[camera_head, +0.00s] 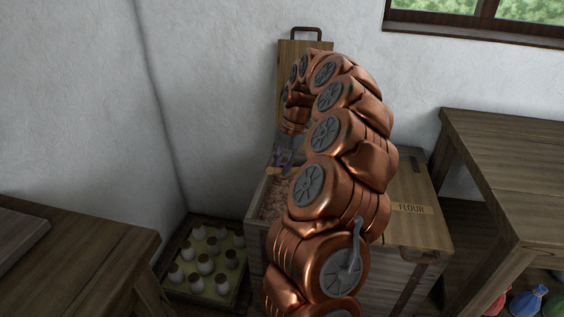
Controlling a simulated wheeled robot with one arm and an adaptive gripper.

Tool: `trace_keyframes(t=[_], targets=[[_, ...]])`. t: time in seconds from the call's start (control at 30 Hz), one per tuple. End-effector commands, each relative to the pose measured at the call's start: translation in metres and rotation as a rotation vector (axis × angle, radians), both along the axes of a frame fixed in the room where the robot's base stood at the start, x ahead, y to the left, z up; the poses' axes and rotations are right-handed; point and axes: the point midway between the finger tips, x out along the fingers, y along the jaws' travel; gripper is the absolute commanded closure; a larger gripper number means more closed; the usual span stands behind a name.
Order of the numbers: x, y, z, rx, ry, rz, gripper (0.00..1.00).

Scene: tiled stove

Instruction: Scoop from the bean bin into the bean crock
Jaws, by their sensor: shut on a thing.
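The bean bin (255,232) is the left compartment of a wooden chest, with its lid (288,62) raised against the wall. Pinkish-brown beans (271,203) show inside it, partly hidden by my copper arm. My gripper (281,163) is small in the view, points down over the back left of the open bin, and is shut on what seems to be the scoop. A small tan piece (273,171), perhaps part of the scoop, shows at the fingertips. The scoop's bowl and any load in it cannot be made out. I cannot identify a bean crock in this view.
The chest's right lid (411,208), marked FLOUR, is closed. A tray (201,222) of several small pale jars stands on the floor at left. Wooden tables stand at left (85,262) and right (510,150). Colored sacks (527,301) lie under the right table.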

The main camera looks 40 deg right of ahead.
Motion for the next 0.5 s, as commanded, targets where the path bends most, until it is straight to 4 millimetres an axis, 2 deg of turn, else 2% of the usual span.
trace_keyframes(t=[0.5], targets=[[0.001, -0.003, -0.038, 0.049, 0.021, -0.001, 1.0]])
